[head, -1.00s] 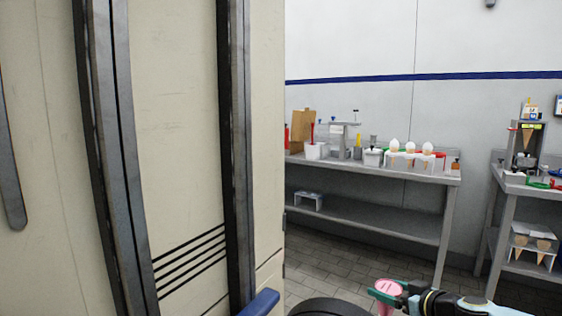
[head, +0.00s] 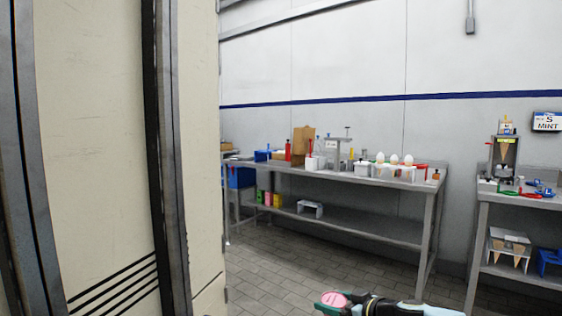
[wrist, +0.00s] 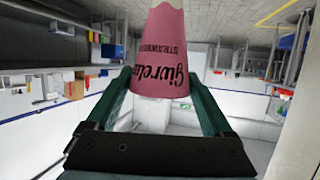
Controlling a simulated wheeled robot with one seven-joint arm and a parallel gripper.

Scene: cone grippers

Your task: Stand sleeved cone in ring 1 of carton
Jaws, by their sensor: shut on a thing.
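My gripper (head: 342,301) shows at the bottom of the head view. Its green fingers are shut on a pink-sleeved cone (head: 333,299). In the wrist view the pink sleeve (wrist: 161,55) with dark lettering sits between the two green fingers, and the top of the picture cuts it off. The cone is held in the air, apart from any table. I cannot make out a carton with a numbered ring for certain in these views.
A large cream cabinet or door (head: 95,150) fills the left side, close to me. A steel table (head: 375,181) along the wall holds a white rack with several white-topped cones (head: 394,160). Another steel table (head: 530,199) stands at right. The tiled floor (head: 290,275) between is clear.

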